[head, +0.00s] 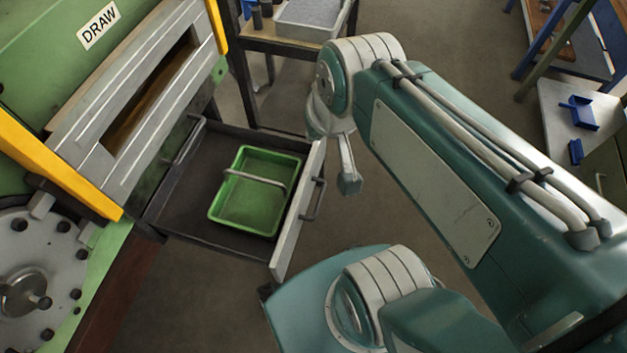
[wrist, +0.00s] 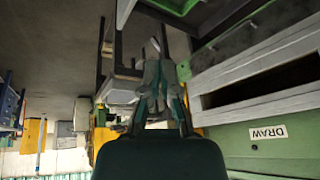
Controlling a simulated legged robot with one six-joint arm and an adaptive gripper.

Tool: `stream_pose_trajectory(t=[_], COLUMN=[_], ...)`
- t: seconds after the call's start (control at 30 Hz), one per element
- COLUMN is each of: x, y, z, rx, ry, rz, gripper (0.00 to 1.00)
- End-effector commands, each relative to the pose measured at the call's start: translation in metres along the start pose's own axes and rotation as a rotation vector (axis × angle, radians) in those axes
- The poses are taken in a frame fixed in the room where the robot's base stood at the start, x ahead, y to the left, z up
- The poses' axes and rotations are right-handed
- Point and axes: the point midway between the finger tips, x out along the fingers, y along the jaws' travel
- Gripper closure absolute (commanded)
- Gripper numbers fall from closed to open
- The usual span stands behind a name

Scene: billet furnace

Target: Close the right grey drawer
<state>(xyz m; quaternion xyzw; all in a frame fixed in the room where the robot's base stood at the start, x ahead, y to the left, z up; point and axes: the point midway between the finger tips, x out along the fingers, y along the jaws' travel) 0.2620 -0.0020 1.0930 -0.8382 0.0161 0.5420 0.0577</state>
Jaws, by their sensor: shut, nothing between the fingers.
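The grey drawer (head: 176,203) stands pulled out below the green machine, in the middle left of the head view. Its light grey front panel (head: 291,236) faces right and carries a dark bar handle (head: 313,198). A green tray (head: 245,192) with a grey handle lies inside. My gripper (head: 348,182) shows in part just right of the front panel, with a visible gap in the picture; the arm hides the rest. In the wrist view my gripper (wrist: 158,62) is shut and empty, and the drawer is partly visible at the top.
The green machine bears a "DRAW" label (head: 99,26) and a yellow edge (head: 60,165). Another bar handle (head: 187,139) sits close to the machine behind the open drawer. A table with a grey bin (head: 311,18) stands behind. Bare floor lies below the drawer.

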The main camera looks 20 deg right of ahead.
Motion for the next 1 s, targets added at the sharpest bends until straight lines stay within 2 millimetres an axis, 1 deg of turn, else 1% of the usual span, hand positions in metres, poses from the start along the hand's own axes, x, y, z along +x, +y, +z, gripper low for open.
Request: stream_pose_trajectory(t=[0.03,0.27,0.47,0.73,0.87,1.0], x=[0.011,0.059,0.103,0.167,0.198,0.233], y=[0.004,0.020,0.043,0.087,0.113,0.143], z=[-0.004,-0.020,-0.030,-0.035,-0.031,-0.021], rx=[0.066,0.404,0.718,1.167,1.392,1.639], ry=[-0.044,-0.202,-0.317,-0.441,-0.487,-0.531], rz=[-0.012,-0.091,-0.156,-0.239,-0.279,-0.319], gripper=[1.00,1.00,1.00,1.00,1.00,1.00])
